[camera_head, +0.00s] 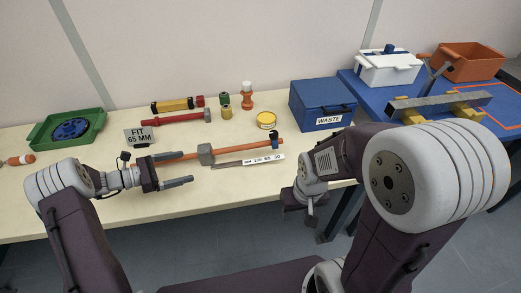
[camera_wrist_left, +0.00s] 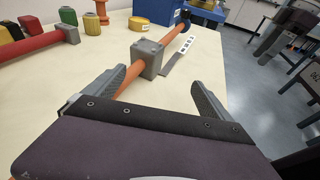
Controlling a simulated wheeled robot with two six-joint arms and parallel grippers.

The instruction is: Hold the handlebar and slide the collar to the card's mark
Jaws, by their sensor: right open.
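The handlebar (camera_head: 235,149) is an orange bar lying on the bench, also in the left wrist view (camera_wrist_left: 177,40). The collar (camera_head: 206,154) is a grey block around the bar; it also shows in the left wrist view (camera_wrist_left: 149,57). The card (camera_head: 139,136) reads "FIT 65 MM". A ruler strip (camera_head: 262,160) with printed numbers lies in front of the bar. My left gripper (camera_head: 186,167) is open, left of the collar; in the left wrist view (camera_wrist_left: 159,78) the bar's near part runs behind its left finger. My right gripper (camera_head: 302,208) is open and empty, off the bench's front edge.
A blue waste box (camera_head: 322,104) stands to the right, a green tray (camera_head: 66,128) at left. The bench front is clear.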

